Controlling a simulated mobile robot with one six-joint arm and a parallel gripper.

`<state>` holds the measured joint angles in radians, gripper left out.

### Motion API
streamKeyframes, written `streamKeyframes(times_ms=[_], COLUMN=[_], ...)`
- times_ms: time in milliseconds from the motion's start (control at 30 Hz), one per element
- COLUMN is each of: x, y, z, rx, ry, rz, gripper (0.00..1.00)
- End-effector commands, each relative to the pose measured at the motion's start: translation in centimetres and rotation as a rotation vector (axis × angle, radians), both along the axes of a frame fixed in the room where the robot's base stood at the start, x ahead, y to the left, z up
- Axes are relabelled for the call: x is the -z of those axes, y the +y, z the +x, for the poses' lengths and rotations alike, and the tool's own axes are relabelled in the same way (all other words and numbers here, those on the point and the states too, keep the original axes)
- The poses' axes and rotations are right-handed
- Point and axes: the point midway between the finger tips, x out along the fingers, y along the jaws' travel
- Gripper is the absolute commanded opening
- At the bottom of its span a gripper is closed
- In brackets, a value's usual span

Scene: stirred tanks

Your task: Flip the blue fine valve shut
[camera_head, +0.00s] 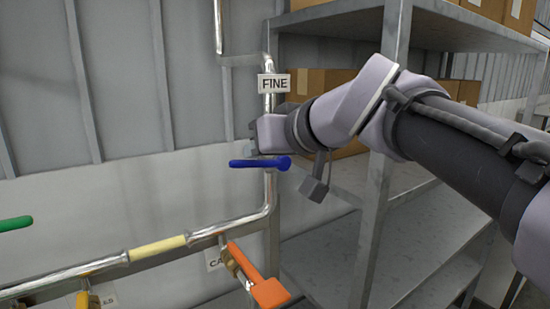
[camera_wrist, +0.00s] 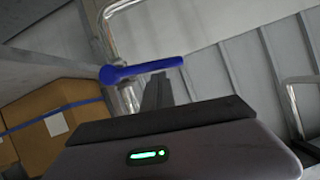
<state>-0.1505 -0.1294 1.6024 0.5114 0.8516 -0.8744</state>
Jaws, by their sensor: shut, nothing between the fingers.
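The blue fine valve handle (camera_head: 258,163) lies level across the upright metal pipe under the FINE sign (camera_head: 274,84). Its round hub is at the right and its lever reaches left. My gripper (camera_head: 253,138) is just above the handle, close to the pipe; its fingers are small and partly hidden in the head view. In the wrist view the blue handle (camera_wrist: 141,70) crosses above the dark fingers of my gripper (camera_wrist: 157,90), which are shut with nothing between them. I cannot tell whether they touch the handle.
An orange handle (camera_head: 268,291) is below, with a yellow one and a green handle (camera_head: 15,224) at left. Metal shelving (camera_head: 384,210) with cardboard boxes stands at right, close to my arm. The space left of the blue lever, before the grey wall, is free.

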Motion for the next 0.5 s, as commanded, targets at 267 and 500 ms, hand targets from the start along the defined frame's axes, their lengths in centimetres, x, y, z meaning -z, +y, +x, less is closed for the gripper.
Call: streamKeyframes(times_ms=[267,500], x=[1.3,1.6], y=[0.3,0.4], z=[-0.2,-0.2], rx=[0.0,-0.001], ry=[-0.041,-0.04], rz=[-0.063,-0.062], gripper=[0.0,0.0])
